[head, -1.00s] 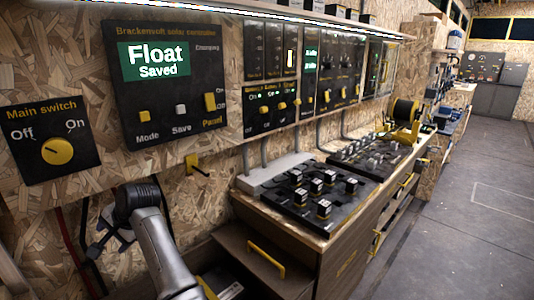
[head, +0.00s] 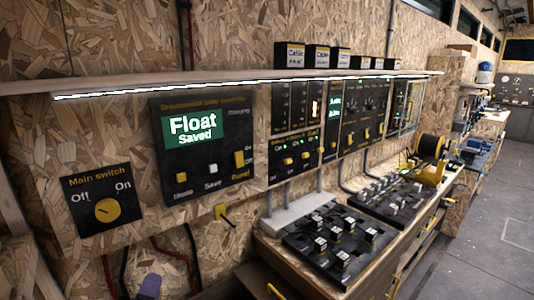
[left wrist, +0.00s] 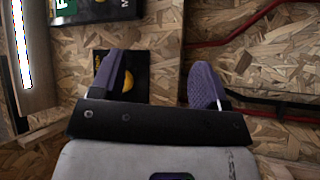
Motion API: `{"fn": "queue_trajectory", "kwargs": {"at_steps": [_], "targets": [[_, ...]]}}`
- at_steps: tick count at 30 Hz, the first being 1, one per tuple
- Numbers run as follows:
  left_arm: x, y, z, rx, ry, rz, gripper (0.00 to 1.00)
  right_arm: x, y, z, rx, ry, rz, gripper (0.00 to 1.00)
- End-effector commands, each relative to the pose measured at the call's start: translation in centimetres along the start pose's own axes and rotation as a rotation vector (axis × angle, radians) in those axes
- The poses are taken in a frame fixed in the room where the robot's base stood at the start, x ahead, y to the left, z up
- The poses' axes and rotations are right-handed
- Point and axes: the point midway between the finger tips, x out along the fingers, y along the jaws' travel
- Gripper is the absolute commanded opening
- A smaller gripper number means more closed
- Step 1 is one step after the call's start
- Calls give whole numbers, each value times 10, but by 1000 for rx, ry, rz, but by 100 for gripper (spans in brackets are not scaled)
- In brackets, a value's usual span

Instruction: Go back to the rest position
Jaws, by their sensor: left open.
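My left gripper (left wrist: 158,82) is open and empty in the left wrist view, its two purple fingers wide apart. In the head view only a small purple part of it (head: 150,286) shows at the bottom edge. The main switch (head: 97,209) is a black plate with a yellow knob at the lower left. In the left wrist view the switch plate (left wrist: 139,68) lies behind the fingers, partly hidden by one of them. The solar controller (head: 190,185) has a green screen reading "Float Saved". My right gripper is not in view.
A bench panel with white-topped switches (head: 325,240) stands at lower centre right. A yellow reel (head: 430,155) is farther along the bench. A lit shelf (head: 250,84) runs above the panels. Red and black cables (head: 172,255) hang below the switch. Clear floor (head: 500,215) lies at the right.

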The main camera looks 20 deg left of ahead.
Motion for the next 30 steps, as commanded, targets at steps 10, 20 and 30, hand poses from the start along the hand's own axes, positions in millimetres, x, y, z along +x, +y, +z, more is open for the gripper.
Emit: {"fn": "queue_trajectory", "kwargs": {"at_steps": [10, 20, 30], "targets": [[-188, -4, 104, 827, -934, -458, 69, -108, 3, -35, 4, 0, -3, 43], [-342, 28, 91, 1158, -1545, -584, 69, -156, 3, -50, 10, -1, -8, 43], [-326, 99, 63, 1170, -1570, -588, 69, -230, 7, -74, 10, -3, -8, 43]]}}
